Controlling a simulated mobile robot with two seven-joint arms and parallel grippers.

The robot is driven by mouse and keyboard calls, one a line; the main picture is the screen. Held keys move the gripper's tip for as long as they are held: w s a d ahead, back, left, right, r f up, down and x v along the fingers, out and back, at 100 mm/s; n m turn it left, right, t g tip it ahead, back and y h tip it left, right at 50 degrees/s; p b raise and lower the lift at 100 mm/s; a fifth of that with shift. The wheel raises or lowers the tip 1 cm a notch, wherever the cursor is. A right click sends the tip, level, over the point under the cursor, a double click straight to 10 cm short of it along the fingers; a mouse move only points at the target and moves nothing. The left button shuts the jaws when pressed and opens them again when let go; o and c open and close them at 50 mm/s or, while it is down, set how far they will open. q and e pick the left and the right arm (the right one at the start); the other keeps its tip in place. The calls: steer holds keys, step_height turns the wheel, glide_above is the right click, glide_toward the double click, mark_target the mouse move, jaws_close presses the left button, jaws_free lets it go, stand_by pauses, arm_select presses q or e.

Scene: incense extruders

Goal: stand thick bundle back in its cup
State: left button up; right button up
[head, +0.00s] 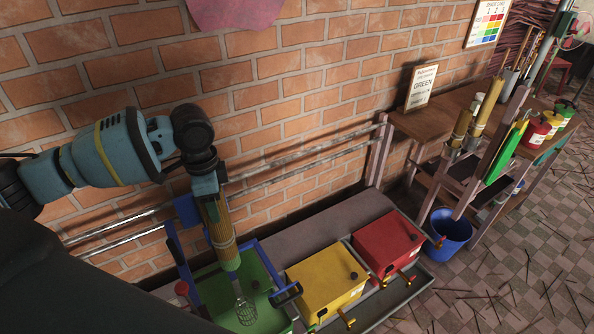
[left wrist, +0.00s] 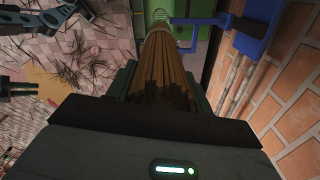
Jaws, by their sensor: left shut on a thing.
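My left gripper (head: 210,190) is shut on a thick bundle of tan sticks (head: 218,225), gripping its upper part. The bundle hangs nearly upright, slightly tilted, in front of the brick wall. In the left wrist view the bundle (left wrist: 165,70) runs away from the jaws toward the green part. Cups on the side table hold other tan bundles (head: 490,100) upright; I cannot tell which cup belongs to the held bundle.
A blue bucket (head: 450,228) is on the floor beside the wooden table (head: 435,122).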

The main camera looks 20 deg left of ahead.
arm_select(q)
steer(key=s+d+f+n, duration=0.7)
steer(key=d+f+n, duration=0.3)
steer(key=d+f, duration=0.3)
steer(key=shift+s+d+n, duration=0.15)
steer(key=shift+n, duration=0.15)
